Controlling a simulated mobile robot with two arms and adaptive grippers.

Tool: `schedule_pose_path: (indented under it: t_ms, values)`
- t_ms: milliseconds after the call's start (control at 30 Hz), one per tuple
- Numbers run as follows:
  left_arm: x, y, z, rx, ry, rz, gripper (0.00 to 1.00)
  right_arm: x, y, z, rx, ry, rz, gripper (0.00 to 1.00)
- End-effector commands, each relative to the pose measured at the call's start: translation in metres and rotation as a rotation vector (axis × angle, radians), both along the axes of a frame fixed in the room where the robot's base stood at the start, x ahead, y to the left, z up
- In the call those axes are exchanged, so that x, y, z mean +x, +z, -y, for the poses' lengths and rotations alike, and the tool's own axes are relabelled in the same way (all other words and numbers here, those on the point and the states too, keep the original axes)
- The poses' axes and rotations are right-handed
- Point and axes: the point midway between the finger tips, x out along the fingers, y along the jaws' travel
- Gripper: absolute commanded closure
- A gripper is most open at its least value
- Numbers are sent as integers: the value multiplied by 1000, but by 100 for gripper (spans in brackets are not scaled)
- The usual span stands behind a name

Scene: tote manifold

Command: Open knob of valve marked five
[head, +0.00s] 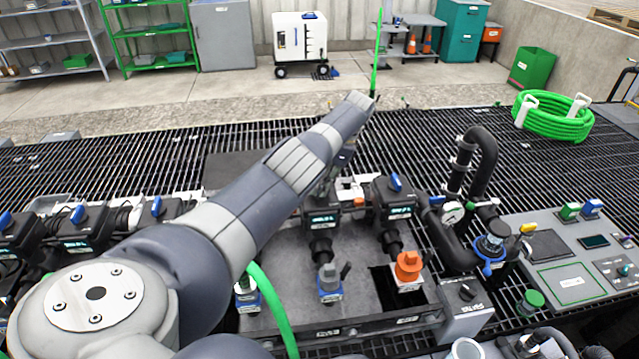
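Dark valve bodies with small lit labels stand in a row across the manifold. One valve (398,205) has a blue handle (396,182) on top. Another valve (320,222) sits left of it, its top partly hidden by my arm. More valves with blue handles (78,214) stand at the left. The label digits are too small to read, so I cannot tell which is five. My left gripper (326,190) points down behind my forearm, close above the middle valve. Its fingers are mostly hidden, and contact cannot be told. My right gripper is not in view.
A blue-topped fitting (490,246) and black bent pipe (484,160) rise at right, beside a control panel (565,265). A green hose coil (552,118) lies on the grating behind. The back grating is mostly clear.

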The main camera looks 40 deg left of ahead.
Motion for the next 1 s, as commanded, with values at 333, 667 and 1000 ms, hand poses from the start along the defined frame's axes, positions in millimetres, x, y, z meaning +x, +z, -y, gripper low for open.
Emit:
schedule_pose_path:
  t_ms: [333,667,1000]
  values:
    - [0,0,-1,1,-3,0,68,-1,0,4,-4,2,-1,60]
    - [0,28,-2,4,-4,3,68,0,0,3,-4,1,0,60]
    - [1,89,-1,4,-4,1,68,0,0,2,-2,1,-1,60]
